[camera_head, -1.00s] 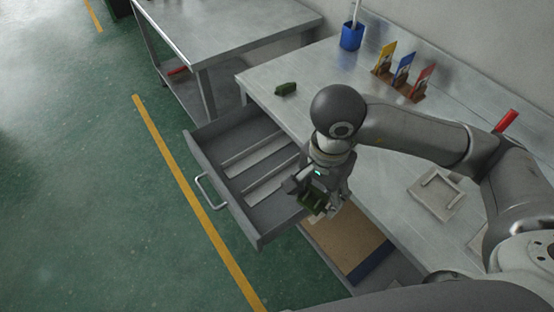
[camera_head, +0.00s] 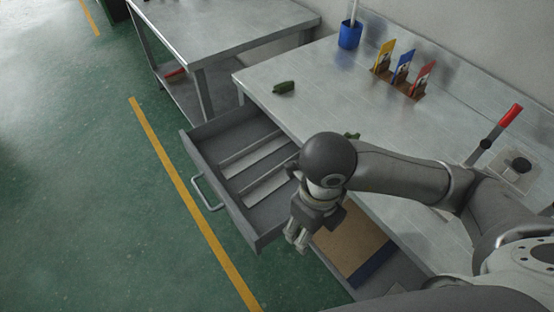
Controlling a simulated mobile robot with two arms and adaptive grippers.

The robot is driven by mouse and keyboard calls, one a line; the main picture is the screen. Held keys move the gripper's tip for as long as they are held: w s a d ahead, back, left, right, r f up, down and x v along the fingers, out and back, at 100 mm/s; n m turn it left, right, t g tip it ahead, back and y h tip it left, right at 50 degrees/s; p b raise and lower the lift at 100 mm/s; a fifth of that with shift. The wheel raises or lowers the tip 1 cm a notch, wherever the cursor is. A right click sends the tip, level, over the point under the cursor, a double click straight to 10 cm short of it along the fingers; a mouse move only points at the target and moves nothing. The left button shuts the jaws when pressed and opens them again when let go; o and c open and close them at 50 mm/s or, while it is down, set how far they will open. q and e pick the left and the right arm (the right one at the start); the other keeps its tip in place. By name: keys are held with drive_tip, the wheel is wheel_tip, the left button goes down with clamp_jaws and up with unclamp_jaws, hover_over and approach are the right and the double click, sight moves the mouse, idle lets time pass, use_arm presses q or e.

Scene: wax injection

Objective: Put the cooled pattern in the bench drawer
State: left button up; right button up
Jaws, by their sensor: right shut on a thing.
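The bench drawer (camera_head: 230,203) stands pulled out, with light strips inside and no pattern seen in it. My right gripper (camera_head: 297,239) points down by the drawer's right side, close to its right wall. It is shut, and the dark green pattern seen in it earlier is hidden now behind the hand. One small green piece (camera_head: 284,87) lies on the bench top (camera_head: 310,92) near its left edge. Another green piece (camera_head: 352,135) shows partly behind my right arm. My left gripper is not in view.
A brown board with a blue edge (camera_head: 350,243) lies below the bench top, right of the drawer. A blue cup (camera_head: 350,35), coloured cards in a rack (camera_head: 400,78) and a device with a red-handled lever (camera_head: 510,115) stand on the bench. Green floor lies clear left of the drawer.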

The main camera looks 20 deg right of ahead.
drive_tip(key=shift+a+f+m, duration=0.1)
drive_tip(key=shift+f+m, duration=0.1)
drive_tip(key=shift+m, duration=0.4)
drive_tip(key=w+f+p, duration=0.1)
drive_tip(key=w+f, duration=0.3)
drive_tip(key=w, duration=0.4)
hover_over(285, 207)
drive_tip(key=s, duration=0.1)
wheel_tip(285, 207, down, 4)
drive_tip(key=shift+s+f+p, duration=0.15)
drive_tip(key=shift+f+p, duration=0.05)
drive_tip(key=shift+p, duration=0.15)
drive_tip(key=shift+w+f, duration=0.55)
drive_tip(key=shift+f, duration=0.1)
wheel_tip(285, 207, down, 2)
drive_tip(key=shift+f+p, duration=0.1)
drive_tip(key=shift+p, duration=0.35)
drive_tip(key=shift+f, duration=0.5)
drive_tip(key=shift+f, duration=0.15)
